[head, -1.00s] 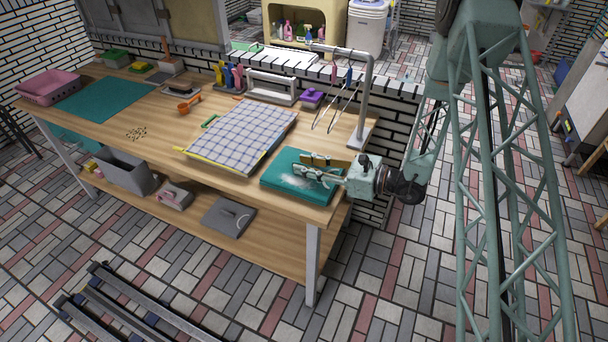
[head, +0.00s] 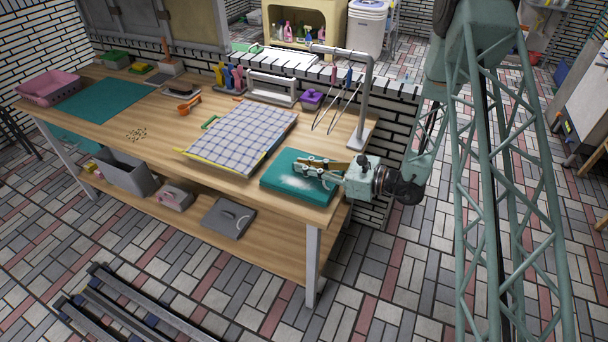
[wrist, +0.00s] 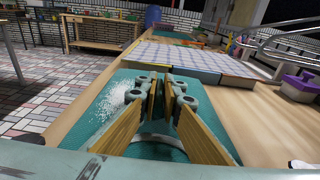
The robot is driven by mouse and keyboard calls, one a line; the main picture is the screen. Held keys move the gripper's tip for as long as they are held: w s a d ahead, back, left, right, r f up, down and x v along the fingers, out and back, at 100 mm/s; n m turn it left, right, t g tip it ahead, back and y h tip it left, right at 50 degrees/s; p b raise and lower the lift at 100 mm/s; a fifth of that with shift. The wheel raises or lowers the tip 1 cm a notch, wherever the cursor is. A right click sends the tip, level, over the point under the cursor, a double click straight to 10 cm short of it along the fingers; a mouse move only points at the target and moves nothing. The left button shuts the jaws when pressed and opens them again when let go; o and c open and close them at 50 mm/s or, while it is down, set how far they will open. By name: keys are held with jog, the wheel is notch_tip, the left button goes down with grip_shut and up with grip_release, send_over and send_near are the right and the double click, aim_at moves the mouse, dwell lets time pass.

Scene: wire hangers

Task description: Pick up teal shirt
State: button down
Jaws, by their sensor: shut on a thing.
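The teal shirt (head: 290,183) lies folded flat near the right end of the wooden table, with a white powdery patch on top. It also shows in the wrist view (wrist: 100,122), under and around the fingers. My gripper (head: 303,167) reaches in low from the right over the shirt, its wood-faced fingers drawn together. In the wrist view the fingertips (wrist: 163,88) nearly meet at the shirt. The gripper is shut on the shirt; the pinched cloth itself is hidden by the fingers. The shirt still rests on the table.
A checked cloth on a board (head: 240,138) lies left of the shirt. A grey metal rack (head: 368,95) with hanging wire hangers (head: 338,105) stands behind it. A purple object (head: 312,97) sits near the rack. Bare table (head: 160,140) shows further left.

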jog(key=shift+r, duration=0.1)
dwell(0.3)
jog(key=shift+r+p, duration=0.55)
jog(key=shift+r, duration=1.2)
jog(key=s+r+p, duration=0.1)
jog(key=s, duration=1.5)
jog(key=shift+d+r, duration=0.15)
jog(key=shift+d, duration=0.1)
